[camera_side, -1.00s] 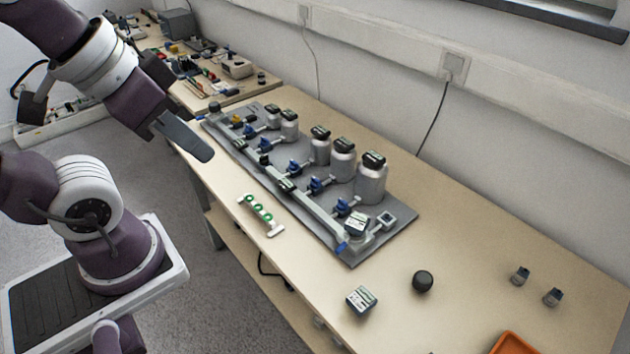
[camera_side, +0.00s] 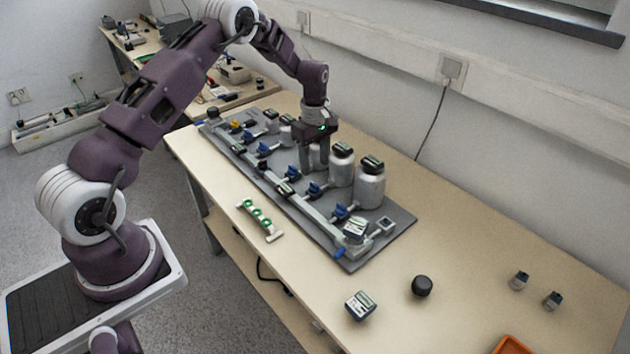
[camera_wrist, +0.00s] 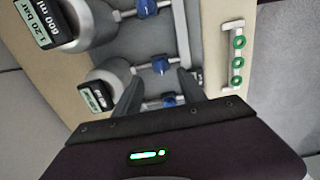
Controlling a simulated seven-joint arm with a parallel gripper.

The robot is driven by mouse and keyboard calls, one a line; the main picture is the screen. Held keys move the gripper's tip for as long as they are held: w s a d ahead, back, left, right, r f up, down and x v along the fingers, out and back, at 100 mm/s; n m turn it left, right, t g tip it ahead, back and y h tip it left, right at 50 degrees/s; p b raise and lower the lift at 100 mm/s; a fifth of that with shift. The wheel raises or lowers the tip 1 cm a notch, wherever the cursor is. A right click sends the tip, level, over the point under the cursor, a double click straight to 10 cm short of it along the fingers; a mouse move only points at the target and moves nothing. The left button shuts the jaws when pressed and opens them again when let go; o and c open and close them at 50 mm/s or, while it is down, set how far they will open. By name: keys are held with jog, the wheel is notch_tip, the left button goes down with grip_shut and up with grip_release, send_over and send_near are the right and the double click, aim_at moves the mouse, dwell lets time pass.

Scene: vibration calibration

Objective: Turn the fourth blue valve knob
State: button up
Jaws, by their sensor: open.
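A row of blue valve knobs runs along a grey panel (camera_side: 378,243) in the side view. The knob nearest the camera (camera_side: 343,211) is in front of the largest tank; the one behind it (camera_side: 315,190) is the fourth counted from the far end. My gripper (camera_side: 314,170) points down over the middle of the panel, beside the tanks and behind this fourth knob, holding nothing. In the wrist view its open fingers (camera_wrist: 155,84) reach towards a blue knob (camera_wrist: 160,64); another knob (camera_wrist: 170,99) shows between them. Contact cannot be told.
Silver tanks with display caps, such as the largest one (camera_side: 370,187), stand close along the panel's wall side. A white bracket with green rings (camera_side: 259,219) lies in front. A small display box (camera_side: 360,305) and black knob (camera_side: 421,286) sit at right, with clear table around them.

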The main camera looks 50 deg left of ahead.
aim_at(315, 185)
notch_tip(315, 185, down, 7)
jog(key=shift+f, duration=0.1)
grip_shut()
